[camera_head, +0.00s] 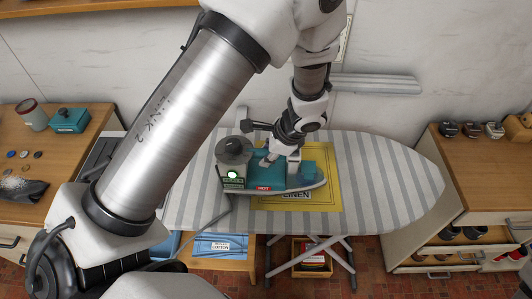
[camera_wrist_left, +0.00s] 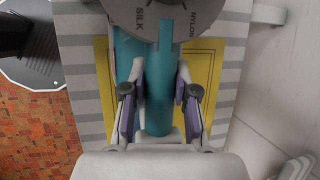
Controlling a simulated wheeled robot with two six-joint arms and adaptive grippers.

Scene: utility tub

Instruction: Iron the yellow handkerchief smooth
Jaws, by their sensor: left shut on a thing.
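The yellow handkerchief (camera_head: 325,190) lies flat on the striped ironing board (camera_head: 400,190), with the word LINEN near its front edge. The teal iron (camera_head: 310,182) is over the left and middle part of the handkerchief, with a green light and a red HOT label. I cannot tell whether its sole touches the cloth. My left gripper (camera_head: 283,150) is shut on the iron's handle, which shows between the fingers (camera_wrist_left: 158,105) in the left wrist view. The iron's dial (camera_wrist_left: 160,15) there reads SILK and NYLON. The handkerchief (camera_wrist_left: 205,70) shows on both sides. My right gripper is not in view.
A wooden counter (camera_head: 85,148) at the left holds a jar (camera_head: 32,114), a teal box (camera_head: 69,121) and small items. A cabinet (camera_head: 460,175) with small pots stands at the right. The board's right end is clear.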

